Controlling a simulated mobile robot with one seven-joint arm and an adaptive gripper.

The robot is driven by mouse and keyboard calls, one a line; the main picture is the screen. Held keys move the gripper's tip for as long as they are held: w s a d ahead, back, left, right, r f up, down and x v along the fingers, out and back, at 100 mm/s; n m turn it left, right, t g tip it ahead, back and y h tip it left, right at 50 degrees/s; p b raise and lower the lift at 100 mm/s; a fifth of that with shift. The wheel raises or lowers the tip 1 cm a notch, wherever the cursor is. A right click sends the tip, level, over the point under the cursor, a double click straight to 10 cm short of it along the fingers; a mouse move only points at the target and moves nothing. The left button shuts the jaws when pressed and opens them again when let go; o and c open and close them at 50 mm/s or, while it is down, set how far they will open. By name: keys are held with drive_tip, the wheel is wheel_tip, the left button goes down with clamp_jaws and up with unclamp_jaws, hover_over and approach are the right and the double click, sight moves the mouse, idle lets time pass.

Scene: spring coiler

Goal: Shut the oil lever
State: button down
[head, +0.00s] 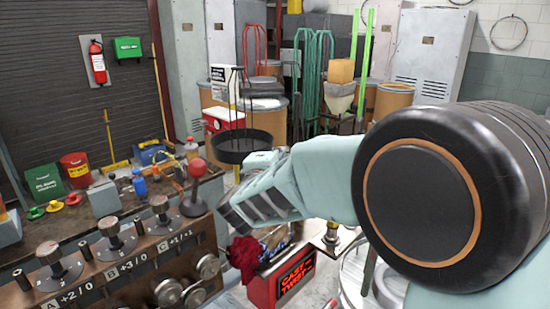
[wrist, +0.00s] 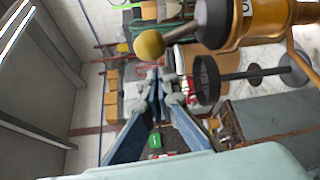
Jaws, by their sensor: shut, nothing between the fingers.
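A lever with a yellow ball knob (wrist: 150,44) shows in the wrist view, beside a large brass-coloured body (wrist: 262,22). No readable label marks it as the oil lever. My gripper (wrist: 158,78) is shut and empty, its fingertips together just below the yellow knob in the picture. I cannot tell whether they touch it. In the head view my gripper (head: 236,214) is at the right end of the control panel, and my arm covers much of the right side. A red-ball lever (head: 196,170) stands on the panel, just left of my gripper. I do not make out the yellow knob in the head view.
The panel (head: 130,265) carries several knobs and dials. A black round pan (head: 240,147) stands beyond my gripper. A red box (head: 283,280) and a red cloth (head: 243,258) are below it. Drums and cabinets stand at the back.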

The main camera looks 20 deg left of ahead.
drive_tip(key=shift+s+d, duration=0.15)
drive_tip(key=shift+d, duration=0.5)
drive_tip(key=shift+s+d+r+m+t+b, duration=0.25)
drive_tip(key=shift+m+b, duration=0.25)
drive_tip(key=shift+b, duration=0.35)
drive_tip(key=d+m+t+b, duration=0.1)
drive_tip(key=m+b, duration=0.1)
drive_tip(key=b, duration=0.2)
drive_tip(key=s+d+m+t+b, duration=0.1)
drive_tip(key=d+m+b, duration=0.1)
drive_tip(key=m+b, duration=0.1)
drive_tip(key=shift+r+t+b, duration=0.2)
drive_tip(key=shift+t+b, duration=0.15)
drive_tip(key=shift+b, duration=0.2)
drive_tip(key=shift+s+d+r+m+t+b, duration=0.15)
drive_tip(key=shift+d+m+t+b, duration=0.3)
drive_tip(key=shift+m, duration=0.35)
drive_tip(key=shift+s+d+r, duration=0.1)
drive_tip(key=shift+d, duration=0.2)
